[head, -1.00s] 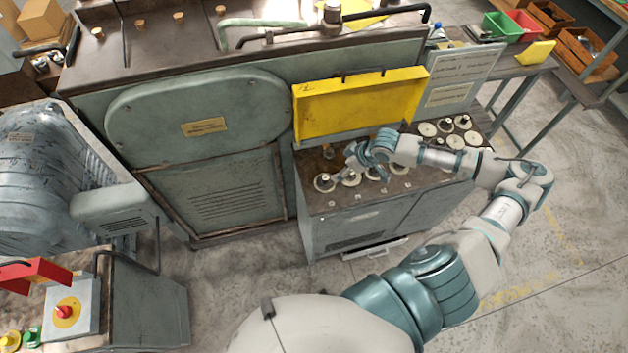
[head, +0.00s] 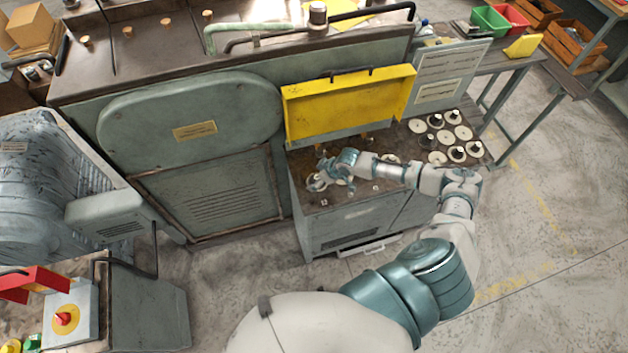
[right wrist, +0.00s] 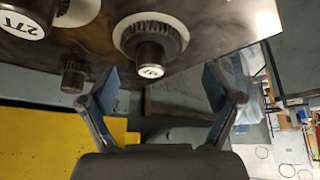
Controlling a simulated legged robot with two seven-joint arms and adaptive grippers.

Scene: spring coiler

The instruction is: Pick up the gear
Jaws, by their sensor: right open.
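My right gripper (head: 326,172) is over the left part of the cabinet top, close to a pale gear (head: 317,184) that it partly hides. In the right wrist view the gripper (right wrist: 161,86) is open, its two fingers spread with nothing between the tips. A gear with a dark toothed ring and black hub (right wrist: 151,45) shows just beyond the fingertips, roughly centred between them. Its hub carries a small white label, hard to read. I cannot tell from the wrist view whether the fingers reach around its sides. My left gripper is not in view.
Several other gears (head: 447,133) lie on the right of the cabinet top (head: 400,205). A raised yellow cover (head: 347,105) stands behind the gripper. In the wrist view, another labelled gear hub (right wrist: 24,22) and a small dark gear (right wrist: 74,77) are on the left.

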